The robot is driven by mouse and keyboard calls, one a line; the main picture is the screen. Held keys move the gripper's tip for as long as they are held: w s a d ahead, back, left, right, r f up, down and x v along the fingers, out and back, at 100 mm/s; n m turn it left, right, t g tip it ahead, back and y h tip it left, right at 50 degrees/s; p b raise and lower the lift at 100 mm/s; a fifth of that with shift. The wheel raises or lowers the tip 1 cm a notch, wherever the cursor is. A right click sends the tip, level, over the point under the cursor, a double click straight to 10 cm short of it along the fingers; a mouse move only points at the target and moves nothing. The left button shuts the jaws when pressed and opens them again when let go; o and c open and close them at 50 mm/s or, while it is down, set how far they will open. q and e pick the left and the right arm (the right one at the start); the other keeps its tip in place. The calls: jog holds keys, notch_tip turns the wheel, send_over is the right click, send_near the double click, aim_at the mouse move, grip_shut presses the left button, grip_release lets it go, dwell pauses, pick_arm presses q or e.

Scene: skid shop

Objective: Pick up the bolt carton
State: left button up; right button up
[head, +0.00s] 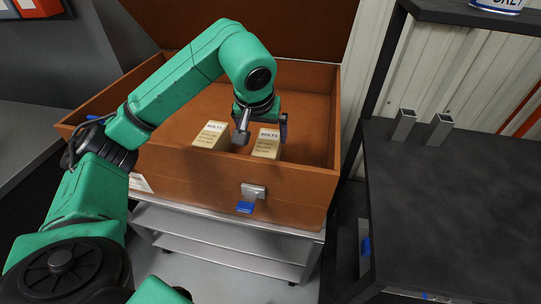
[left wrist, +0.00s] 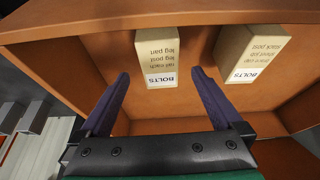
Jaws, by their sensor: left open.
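Two cream bolt cartons marked BOLTS stand inside an open orange-brown wooden crate (head: 190,178). The right carton (head: 266,144) is below my left gripper (head: 262,125), and the left carton (head: 211,135) stands beside it with a gap. In the left wrist view, turned round, the right carton (left wrist: 157,58) shows beyond and between the two dark fingertips of the left gripper (left wrist: 160,74). The left carton (left wrist: 248,52) is to the right there. The left gripper is open, pointing down, and holds nothing. My right gripper is not in view.
The crate's near wall has a metal latch (head: 254,191) and sits on a grey metal cart (head: 220,240). A dark table (head: 460,210) with two square metal tubes (head: 403,124) stands at the right. The crate floor around the cartons is mostly clear.

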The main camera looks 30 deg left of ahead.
aim_at(268, 151)
pick_arm(q)
jog(key=x, duration=0.8)
jog(key=p+x, duration=0.1)
jog(key=x, duration=0.3)
jog(key=shift+w+a+r, duration=0.1)
jog(key=shift+w+r, duration=0.05)
jog(key=shift+w, duration=0.15)
jog(key=shift+c, duration=0.3)
grip_shut()
